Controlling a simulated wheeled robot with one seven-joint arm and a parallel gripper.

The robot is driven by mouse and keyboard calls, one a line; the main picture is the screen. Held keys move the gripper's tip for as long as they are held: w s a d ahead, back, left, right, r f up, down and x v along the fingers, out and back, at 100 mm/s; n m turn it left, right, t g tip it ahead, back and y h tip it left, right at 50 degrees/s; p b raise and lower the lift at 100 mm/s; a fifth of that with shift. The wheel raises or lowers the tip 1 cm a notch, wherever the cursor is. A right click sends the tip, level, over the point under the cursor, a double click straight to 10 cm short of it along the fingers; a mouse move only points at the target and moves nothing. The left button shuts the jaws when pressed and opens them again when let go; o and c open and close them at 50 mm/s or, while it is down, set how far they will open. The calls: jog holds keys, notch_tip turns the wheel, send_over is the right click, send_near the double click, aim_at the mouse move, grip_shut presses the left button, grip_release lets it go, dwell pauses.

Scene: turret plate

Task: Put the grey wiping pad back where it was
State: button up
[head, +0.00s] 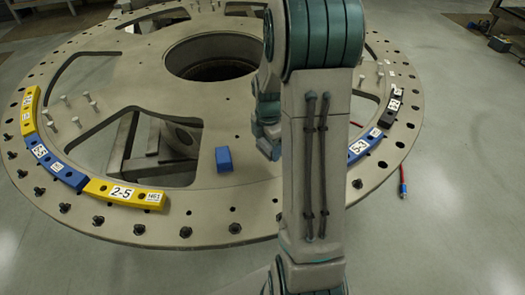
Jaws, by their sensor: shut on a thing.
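No grey wiping pad shows in the head view. My arm (320,130) stands right of the middle and covers part of the plate. A teal and grey part of my wrist shows at its left edge. My gripper's fingers are hidden behind the arm, so what they hold cannot be seen. The round grey turret plate (100,100) fills the left and middle of the view. A small blue block (223,159) stands on the plate left of my arm.
Yellow and blue numbered segments, including a yellow one marked 2-5 (122,193), lie along the plate's left rim. Blue (358,151) and black (391,108) segments lie on its right rim. Several bolts stand up from the plate. Cutouts and a central hole open through it. Floor on the right is mostly clear.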

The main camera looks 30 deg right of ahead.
aim_at(263, 161)
jog(key=shift+w+a+f, duration=0.35)
jog(key=shift+w+f, duration=0.15)
jog(key=shift+w, duration=0.25)
jog(key=shift+f, duration=0.2)
jog(key=shift+f+p, duration=0.5)
jog(key=shift+f, duration=1.35)
jog(key=shift+f, duration=0.1)
jog(key=o, duration=0.9)
jog(key=shift+o, duration=0.2)
